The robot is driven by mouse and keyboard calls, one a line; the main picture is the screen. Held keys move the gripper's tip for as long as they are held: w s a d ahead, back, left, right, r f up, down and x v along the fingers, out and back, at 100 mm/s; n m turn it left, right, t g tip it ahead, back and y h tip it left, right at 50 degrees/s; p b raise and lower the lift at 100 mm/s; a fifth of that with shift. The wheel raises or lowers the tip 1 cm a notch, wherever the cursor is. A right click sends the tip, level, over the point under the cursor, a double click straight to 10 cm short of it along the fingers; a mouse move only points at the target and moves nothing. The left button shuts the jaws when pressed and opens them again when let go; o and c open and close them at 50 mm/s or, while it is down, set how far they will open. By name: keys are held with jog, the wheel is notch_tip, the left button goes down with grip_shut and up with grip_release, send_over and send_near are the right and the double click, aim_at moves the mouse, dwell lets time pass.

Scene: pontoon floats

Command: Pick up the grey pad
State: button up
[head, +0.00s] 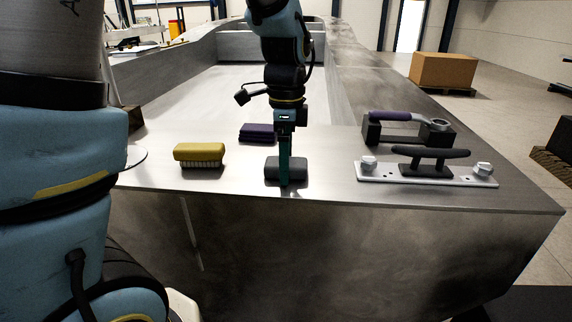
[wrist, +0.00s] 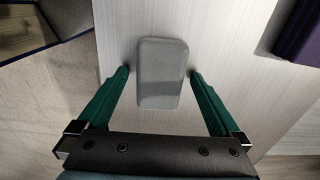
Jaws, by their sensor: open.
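The grey pad (head: 299,170) is a small rounded block lying on the metal deck near its front edge. In the wrist view the grey pad (wrist: 161,74) lies between the tips of my two green fingers, with a gap on each side. My gripper (head: 285,180) points down at the pad, and one finger hides part of it in the head view. My gripper (wrist: 158,74) is open and holds nothing.
A yellow brush (head: 199,154) stands to the left, and a dark purple folded cloth (head: 257,132) lies behind the pad. To the right are a black cleat (head: 429,158) on a bolted plate and a purple-gripped tool (head: 392,117) on a dark block. Deck between is clear.

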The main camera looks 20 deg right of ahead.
jog(key=c, duration=1.5)
notch_tip(320, 180, up, 10)
jog(key=shift+r+b, duration=0.1)
jog(key=shift+b, duration=1.1)
